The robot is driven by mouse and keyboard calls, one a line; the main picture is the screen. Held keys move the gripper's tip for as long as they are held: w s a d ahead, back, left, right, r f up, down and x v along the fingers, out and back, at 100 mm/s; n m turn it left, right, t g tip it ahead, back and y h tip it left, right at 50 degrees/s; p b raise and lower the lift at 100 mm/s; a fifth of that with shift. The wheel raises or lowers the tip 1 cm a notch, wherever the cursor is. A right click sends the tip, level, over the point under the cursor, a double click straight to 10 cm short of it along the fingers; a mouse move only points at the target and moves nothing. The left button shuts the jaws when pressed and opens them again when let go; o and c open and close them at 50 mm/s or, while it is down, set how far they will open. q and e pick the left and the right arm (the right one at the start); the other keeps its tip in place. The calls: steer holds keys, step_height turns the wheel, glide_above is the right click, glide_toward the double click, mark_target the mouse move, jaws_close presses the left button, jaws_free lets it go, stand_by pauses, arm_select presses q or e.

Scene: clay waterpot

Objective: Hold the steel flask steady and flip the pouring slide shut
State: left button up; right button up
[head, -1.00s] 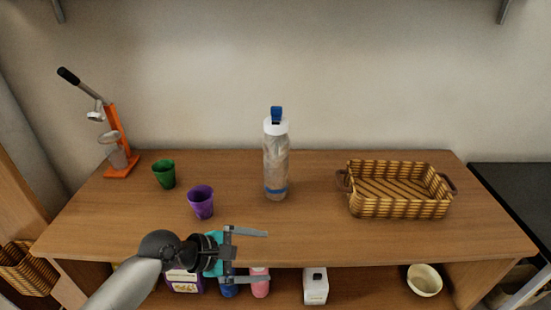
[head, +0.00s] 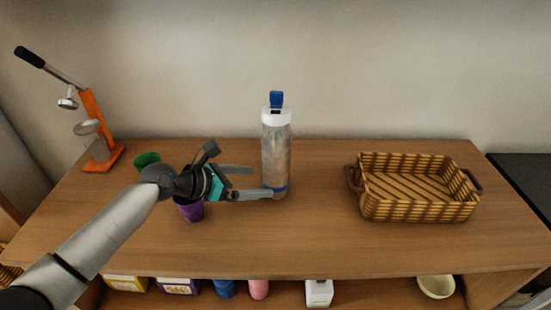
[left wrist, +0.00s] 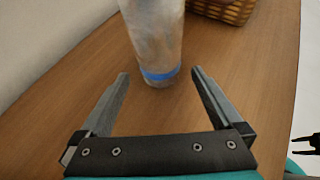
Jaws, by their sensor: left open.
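The steel flask (head: 276,150) stands upright on the wooden counter, with a white collar and a blue band near its base. Its blue pouring slide (head: 276,100) sticks up from the top. My left gripper (head: 262,182) is open and low at the flask's left side, its fingers pointing at the lower body. In the left wrist view the flask (left wrist: 157,38) stands just beyond and between the open fingertips (left wrist: 160,82), with nothing gripped. The flask's top is out of that view. My right gripper does not show in the head view; a small dark gripper shape (left wrist: 308,145) shows at the wrist view's right edge.
A purple cup (head: 192,211) and a green cup (head: 146,160) stand left of the flask, partly hidden by my left arm. An orange juicer press (head: 97,125) is at the far left. A wicker basket (head: 415,208) sits at the right. Counter between flask and basket is clear.

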mark_target(264, 180)
arm_select(q)
steer(key=shift+b+x, duration=0.85)
steer(key=shift+x, duration=0.3)
steer(key=x, duration=0.3)
steer(key=shift+w+d+f, duration=0.3)
steer(key=shift+w+d, duration=0.1)
arm_select(e)
steer(key=shift+w+d+f, duration=0.35)
steer(key=shift+w+f, duration=0.1)
steer(key=shift+f, duration=0.25)
steer(key=shift+w+d+f, duration=0.3)
steer(key=shift+w+f, duration=0.15)
steer(key=shift+f, duration=0.2)
